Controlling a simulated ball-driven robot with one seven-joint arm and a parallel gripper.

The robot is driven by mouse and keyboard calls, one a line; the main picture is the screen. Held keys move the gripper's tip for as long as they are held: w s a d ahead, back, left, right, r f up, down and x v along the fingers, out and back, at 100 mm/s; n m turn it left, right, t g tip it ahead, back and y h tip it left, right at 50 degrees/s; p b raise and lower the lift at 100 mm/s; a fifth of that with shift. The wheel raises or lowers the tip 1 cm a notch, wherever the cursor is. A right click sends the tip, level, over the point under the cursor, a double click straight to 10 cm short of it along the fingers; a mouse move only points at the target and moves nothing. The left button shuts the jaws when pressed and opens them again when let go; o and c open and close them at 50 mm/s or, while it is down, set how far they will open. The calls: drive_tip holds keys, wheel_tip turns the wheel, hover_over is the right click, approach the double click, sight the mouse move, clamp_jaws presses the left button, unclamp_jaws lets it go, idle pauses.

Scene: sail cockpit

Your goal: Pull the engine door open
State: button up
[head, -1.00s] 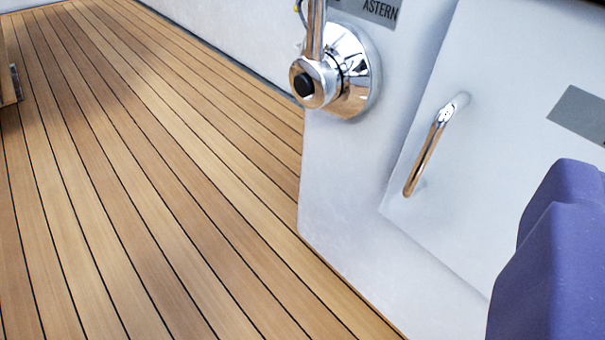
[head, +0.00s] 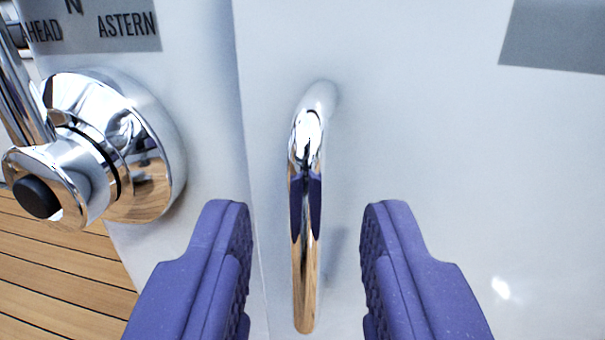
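The engine door (head: 450,150) is a flat white panel that fills the middle and right of the head view. Its left edge runs as a thin seam, and the door looks closed. A chrome bar handle (head: 305,215) stands upright on it near that edge. My gripper (head: 304,215) has two purple fingers, spread wide with one on each side of the handle. Gaps show between each finger and the bar, and neither finger appears to touch it. The rear parts of the fingers are cut off by the lower frame edge.
A chrome throttle lever on a round base (head: 110,145) projects from the white console left of the door. Above it is a grey AHEAD/ASTERN plate (head: 100,28). Another grey plate (head: 555,35) is at upper right. Teak floor (head: 50,285) shows at lower left.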

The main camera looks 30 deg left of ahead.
drive_tip(key=shift+w+a, duration=0.25)
drive_tip(key=shift+w, duration=0.2)
clamp_jaws()
idle(1.1)
